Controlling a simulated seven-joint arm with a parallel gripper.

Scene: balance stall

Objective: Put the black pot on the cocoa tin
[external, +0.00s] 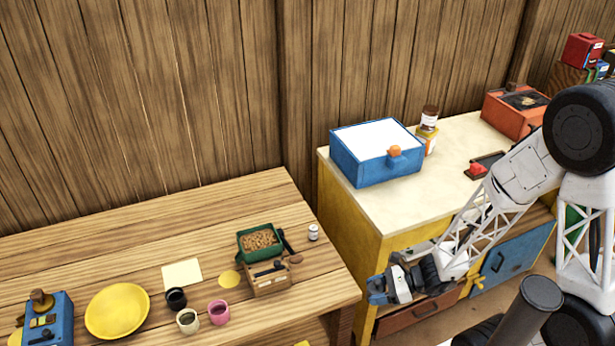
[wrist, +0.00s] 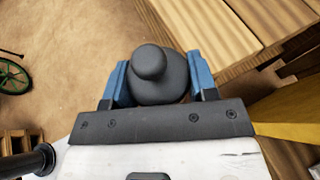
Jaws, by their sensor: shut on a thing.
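My gripper (external: 378,290) is off the front right edge of the wooden table, beside the yellow cabinet. In the wrist view its blue fingers (wrist: 158,82) are shut on a dark grey rounded thing with a knob (wrist: 150,62). I cannot tell whether this is a pot; it does not show clearly in the external view. A small open black pot (external: 176,299) stands on the wooden table, well left of my gripper.
A blue box (external: 360,170) with a white sloping top stands left of the jar. A pink pot (external: 219,312), a pale pot (external: 188,321), a yellow plate (external: 117,311) and a green tray (external: 243,253) occupy the wooden table (external: 120,228). The cabinet top (external: 410,200) has clear room in front.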

